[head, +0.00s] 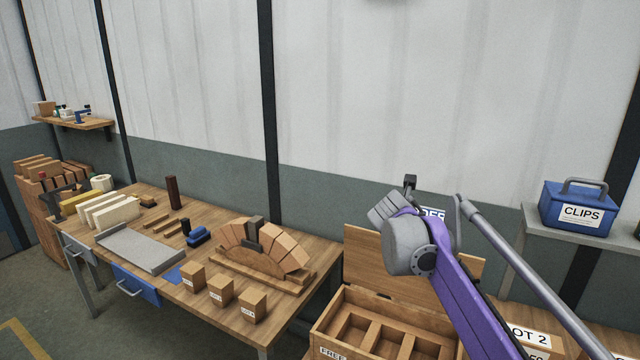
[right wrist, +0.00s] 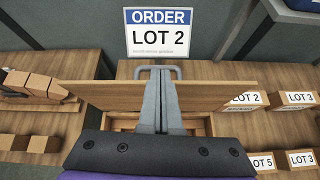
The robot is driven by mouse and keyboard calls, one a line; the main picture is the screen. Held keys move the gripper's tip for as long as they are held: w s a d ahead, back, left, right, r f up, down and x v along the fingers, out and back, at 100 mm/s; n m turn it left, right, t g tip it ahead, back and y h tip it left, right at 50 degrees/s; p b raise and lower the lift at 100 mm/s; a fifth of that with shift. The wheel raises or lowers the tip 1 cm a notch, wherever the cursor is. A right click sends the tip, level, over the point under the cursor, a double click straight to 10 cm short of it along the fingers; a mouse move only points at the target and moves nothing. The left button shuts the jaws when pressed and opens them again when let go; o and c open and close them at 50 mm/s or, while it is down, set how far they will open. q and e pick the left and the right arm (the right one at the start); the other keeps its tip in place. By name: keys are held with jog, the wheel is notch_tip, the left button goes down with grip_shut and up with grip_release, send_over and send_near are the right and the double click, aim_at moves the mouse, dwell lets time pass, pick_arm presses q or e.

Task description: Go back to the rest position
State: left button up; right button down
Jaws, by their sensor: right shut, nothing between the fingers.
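My right arm, purple and grey, reaches in from the right in the head view, its wrist in front of the wall and an open wooden crate (head: 345,300). The fingers are mostly hidden behind the wrist there. In the right wrist view my right gripper (right wrist: 158,74) is shut and empty. Its fingers overlap an upright wooden board (right wrist: 90,95) and a grey handle (right wrist: 145,72); whether they touch cannot be told. My left gripper is in neither view.
A workbench (head: 150,205) at left holds a brick arch (head: 262,245), small labelled blocks (head: 222,290) and a grey tray (head: 140,248). A blue CLIPS box (head: 578,210) stands on a shelf at right. An ORDER LOT 2 sign (right wrist: 158,35) stands beyond the gripper.

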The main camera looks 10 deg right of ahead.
jog(key=s+a+f+m+g+y, duration=0.1)
jog(key=s+a+f+m, duration=0.3)
jog(key=s+f+m, duration=0.4)
jog(key=s+a+f+m+g+y, duration=0.1)
jog(key=s+a+f+m+y, duration=0.2)
jog(key=s+f+m, duration=0.6)
jog(key=s+a+f+m+g+y, duration=0.1)
jog(key=s+a+f+m, duration=0.4)
jog(key=s, duration=1.4)
notch_tip(320, 180, down, 4)
jog(key=m+y, duration=0.1)
jog(key=m, duration=0.5)
jog(key=shift+y, duration=0.3)
jog(key=shift+w, duration=0.1)
